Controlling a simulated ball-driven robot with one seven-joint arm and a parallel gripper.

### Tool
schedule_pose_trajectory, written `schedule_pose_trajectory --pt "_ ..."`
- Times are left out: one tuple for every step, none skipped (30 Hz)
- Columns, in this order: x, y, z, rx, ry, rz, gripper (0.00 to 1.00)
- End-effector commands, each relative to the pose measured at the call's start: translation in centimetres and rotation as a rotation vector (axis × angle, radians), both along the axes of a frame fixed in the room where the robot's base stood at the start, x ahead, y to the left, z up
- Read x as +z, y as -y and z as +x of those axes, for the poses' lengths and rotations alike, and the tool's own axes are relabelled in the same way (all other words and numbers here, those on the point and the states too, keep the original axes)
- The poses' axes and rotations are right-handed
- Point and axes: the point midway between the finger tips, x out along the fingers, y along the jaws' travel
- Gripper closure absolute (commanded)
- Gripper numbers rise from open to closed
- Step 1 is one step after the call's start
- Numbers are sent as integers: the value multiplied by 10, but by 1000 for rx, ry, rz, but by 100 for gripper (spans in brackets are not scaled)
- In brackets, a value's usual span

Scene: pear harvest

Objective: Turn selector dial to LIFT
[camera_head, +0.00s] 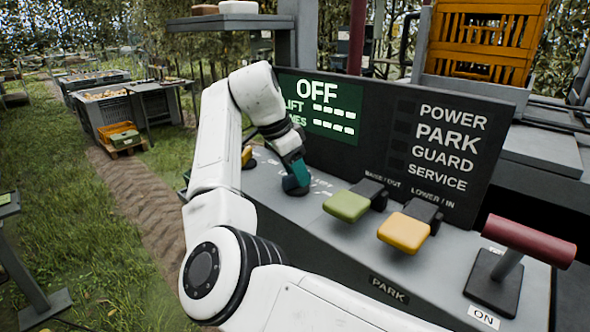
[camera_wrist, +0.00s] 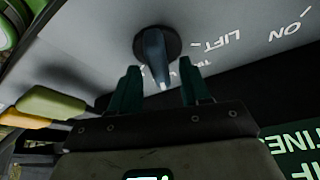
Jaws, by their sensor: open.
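The selector dial (camera_wrist: 156,48) is a round dark base with a blue-grey pointer knob on the grey console. In the wrist view the knob's narrow end points down the picture, between my two green fingertips. The printed word LIFT (camera_wrist: 222,40) is right of the dial; a second label below it is partly hidden by a finger. My gripper (camera_wrist: 158,80) is open, with one finger on each side of the knob's end; contact cannot be told. In the head view my gripper (camera_head: 297,184) is low over the console and hides most of the dial. The display (camera_head: 322,108) reads OFF.
A green lever (camera_head: 346,205), a yellow lever (camera_head: 404,232) and a red-handled lever (camera_head: 522,242) stand right of my gripper. A dark status panel (camera_head: 420,165) rises behind them. A yellow knob (camera_head: 247,155) is left of my gripper.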

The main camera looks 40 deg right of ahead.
Motion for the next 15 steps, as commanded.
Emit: schedule_pose_trajectory --pt "0 0 0 0 0 0 53" --pt "0 0 0 0 0 0 53" --pt "0 0 0 0 0 0 56" --pt "0 0 0 0 0 0 59" --pt "0 0 0 0 0 0 62" --pt "0 0 0 0 0 0 66" --pt "0 0 0 0 0 0 68" --pt "0 0 0 0 0 0 71" --pt "0 0 0 0 0 0 75" --pt "0 0 0 0 0 0 78" --pt "0 0 0 0 0 0 81" --pt "0 0 0 0 0 0 85" --pt "0 0 0 0 -1 0 88" --pt "0 0 0 0 -1 0 91" --pt "0 0 0 0 -1 0 94"
